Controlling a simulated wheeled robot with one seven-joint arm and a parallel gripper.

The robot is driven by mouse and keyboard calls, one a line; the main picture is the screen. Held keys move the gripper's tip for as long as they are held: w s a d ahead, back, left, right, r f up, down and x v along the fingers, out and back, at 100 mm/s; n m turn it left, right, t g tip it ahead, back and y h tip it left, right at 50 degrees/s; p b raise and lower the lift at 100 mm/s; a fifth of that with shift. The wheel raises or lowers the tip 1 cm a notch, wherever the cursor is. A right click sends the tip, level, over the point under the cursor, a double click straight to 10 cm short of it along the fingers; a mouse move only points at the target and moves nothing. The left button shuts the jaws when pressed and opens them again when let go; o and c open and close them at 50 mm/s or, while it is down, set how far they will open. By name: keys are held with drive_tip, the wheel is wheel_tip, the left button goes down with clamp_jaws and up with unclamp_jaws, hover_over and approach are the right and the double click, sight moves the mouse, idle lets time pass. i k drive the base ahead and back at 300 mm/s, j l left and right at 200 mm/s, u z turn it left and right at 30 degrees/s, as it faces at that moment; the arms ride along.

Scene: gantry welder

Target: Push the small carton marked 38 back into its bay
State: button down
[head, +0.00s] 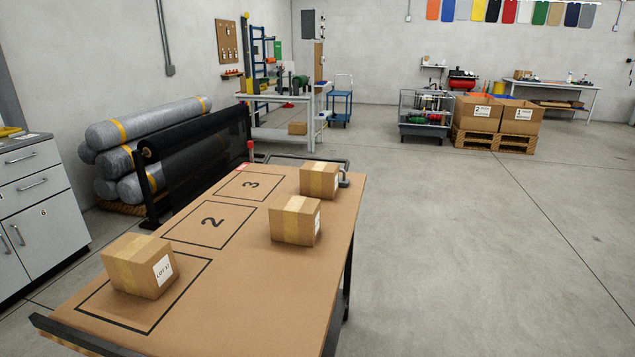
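Three small cartons stand on a brown worktable (255,290). The near left carton (130,262) has a white label reading LOT and a number too small to read surely. It stands in the nearest outlined bay (180,298), whose number is hidden. The middle carton (290,222) stands right of the bay marked 2 (190,232), outside its outline. The far carton (317,181) stands right of the bay marked 3 (236,190), also outside. Labels on these two are unreadable, so I cannot tell which carton is 38. My gripper is not in view.
Bays 2 and 3 are empty. A small grey object (344,178) sits beside the far carton. A black roll stand (200,155) is behind the table's left side, with grey cabinets (40,215) further left. The floor right of the table is clear.

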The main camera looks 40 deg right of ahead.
sight(319, 180)
drive_tip(key=i+l, duration=0.15)
drive_tip(key=l, duration=0.25)
drive_tip(key=i+l+z, duration=0.15)
drive_tip(key=l, duration=0.2)
drive_tip(key=i+l, duration=0.15)
drive_tip(key=l, duration=0.2)
drive_tip(key=i+l+z, duration=0.15)
drive_tip(key=l, duration=0.25)
drive_tip(key=i+l, duration=0.2)
drive_tip(key=l, duration=0.15)
drive_tip(key=k+z, duration=0.05)
